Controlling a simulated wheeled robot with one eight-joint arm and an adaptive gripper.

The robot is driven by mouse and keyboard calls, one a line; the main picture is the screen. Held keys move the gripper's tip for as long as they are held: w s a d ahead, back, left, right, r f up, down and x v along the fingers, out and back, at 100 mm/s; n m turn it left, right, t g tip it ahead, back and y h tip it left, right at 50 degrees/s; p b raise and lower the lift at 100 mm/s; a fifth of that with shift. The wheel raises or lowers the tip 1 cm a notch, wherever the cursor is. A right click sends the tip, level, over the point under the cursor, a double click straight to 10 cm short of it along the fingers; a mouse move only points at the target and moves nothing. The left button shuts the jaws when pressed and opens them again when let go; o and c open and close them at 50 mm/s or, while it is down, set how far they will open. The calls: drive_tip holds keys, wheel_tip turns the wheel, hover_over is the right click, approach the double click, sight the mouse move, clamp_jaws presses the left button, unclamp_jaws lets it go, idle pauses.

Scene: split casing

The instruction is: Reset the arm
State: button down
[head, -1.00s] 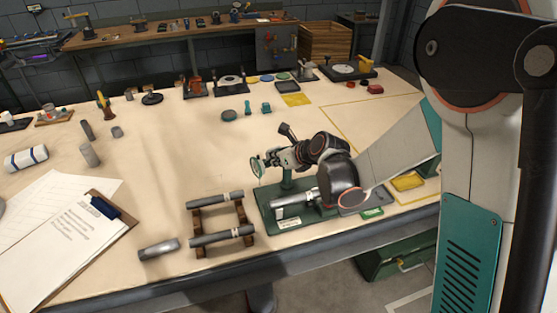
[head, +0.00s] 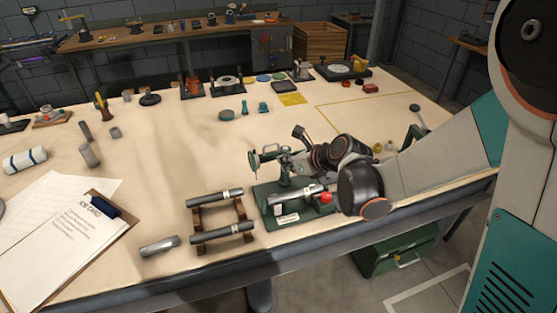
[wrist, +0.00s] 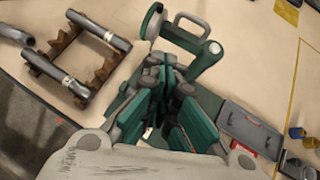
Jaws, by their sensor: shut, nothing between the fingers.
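My gripper (wrist: 165,75) is shut and empty in the wrist view, its green and grey fingers together above the green fixture. In the head view my gripper (head: 288,162) is partly hidden by the fixture's upright and my wrist. The green fixture (head: 266,208) stands near the front edge of the bench. It bears a silver cylinder (head: 297,195) with a red knob (head: 326,198) at its right end. The fixture's post and handle (wrist: 207,55) show beyond my fingers in the wrist view. I cannot tell whether my fingers touch the fixture.
A wooden rack (head: 197,224) holding two grey tubes stands left of the fixture. A loose tube (head: 159,247) lies further left, near a clipboard (head: 95,225). A grey tray (wrist: 248,128) with a red end lies right of the fixture.

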drive_tip(key=s+d+r+n+h, duration=0.2)
drive_tip(key=s+d+n, duration=0.3)
drive_tip(key=s+n, duration=0.4)
drive_tip(key=s+d+r+n+h, duration=0.2)
drive_tip(key=s+d+r+n, duration=0.2)
drive_tip(key=s+n, duration=0.4)
drive_tip(key=s+d+r+n+g+h, duration=0.1)
drive_tip(key=s+d+r+n+h, duration=0.1)
drive_tip(key=s+d+n, duration=0.4)
drive_tip(key=s+r+n, duration=0.1)
drive_tip(key=s+n, duration=0.2)
drive_tip(key=n, duration=0.2)
drive_tip(key=shift+s+r, duration=0.3)
drive_tip(key=shift+r, duration=0.05)
